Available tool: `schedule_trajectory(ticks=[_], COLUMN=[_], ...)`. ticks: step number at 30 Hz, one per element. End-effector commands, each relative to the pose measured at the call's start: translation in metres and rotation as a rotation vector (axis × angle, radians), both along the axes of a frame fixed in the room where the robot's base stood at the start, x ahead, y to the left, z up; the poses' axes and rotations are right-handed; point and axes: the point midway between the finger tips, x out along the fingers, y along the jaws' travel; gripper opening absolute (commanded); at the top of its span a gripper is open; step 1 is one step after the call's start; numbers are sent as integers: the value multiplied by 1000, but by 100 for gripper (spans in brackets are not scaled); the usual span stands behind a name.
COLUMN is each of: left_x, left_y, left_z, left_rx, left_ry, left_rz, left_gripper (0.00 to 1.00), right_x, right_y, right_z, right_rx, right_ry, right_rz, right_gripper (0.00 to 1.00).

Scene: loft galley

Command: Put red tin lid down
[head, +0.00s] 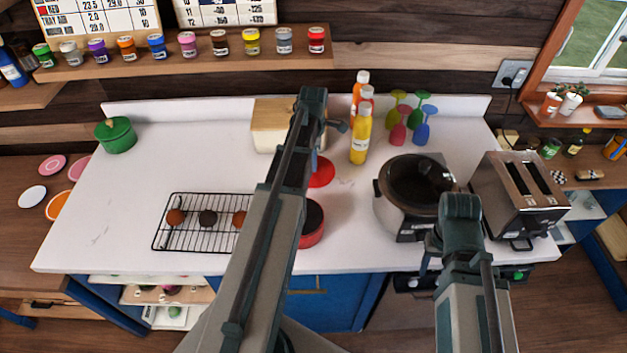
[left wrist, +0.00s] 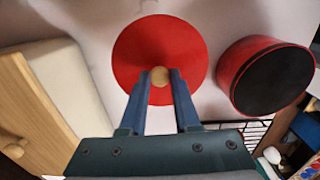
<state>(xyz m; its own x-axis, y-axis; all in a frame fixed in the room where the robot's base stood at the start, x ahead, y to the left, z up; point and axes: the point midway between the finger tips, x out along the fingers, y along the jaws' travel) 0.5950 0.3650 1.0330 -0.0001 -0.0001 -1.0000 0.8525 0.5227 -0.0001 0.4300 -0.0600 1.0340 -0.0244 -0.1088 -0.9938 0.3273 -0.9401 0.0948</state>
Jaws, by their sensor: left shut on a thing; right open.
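The red tin lid (left wrist: 140,45) is a flat red disc with a pale round knob. My left gripper (left wrist: 160,82) is shut on the knob. In the head view the lid (head: 322,173) shows beside my left arm, which hides part of it and the fingertips. I cannot tell whether the lid touches the white counter. The red tin (head: 310,238) with a dark top surface stands apart from the lid, nearer the counter's front edge; it also shows in the left wrist view (left wrist: 237,88). My right gripper (head: 430,250) is open near the cooker, partly hidden by its arm.
A wire rack (head: 190,238) with several round items lies left of the tin. A cooker (head: 395,215) and toaster (head: 515,195) stand right. The counter's left part (head: 120,195) is mostly clear.

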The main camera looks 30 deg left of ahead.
Motion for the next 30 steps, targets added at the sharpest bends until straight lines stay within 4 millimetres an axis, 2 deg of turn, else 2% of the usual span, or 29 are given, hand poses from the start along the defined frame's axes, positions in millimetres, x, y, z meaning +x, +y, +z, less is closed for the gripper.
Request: schedule_trajectory(ticks=[1,3,11,21,30], left_x=[0,0,0,0,0], left_y=[0,0,0,0,0], left_z=[-16,-23,-25,-61,-60], left_rx=[0,0,0,0,0], left_ry=[0,0,0,0,0], left_rz=[0,0,0,0,0], left_gripper=[0,0,0,0,0], right_x=[0,0,0,0,0], right_y=[0,0,0,0,0], right_z=[-16,-23,-25,-61,-60], right_rx=[0,0,0,0,0], right_ry=[0,0,0,0,0], right_rz=[1,1,0,-1,-1], right_gripper=[50,50,50,50,50])
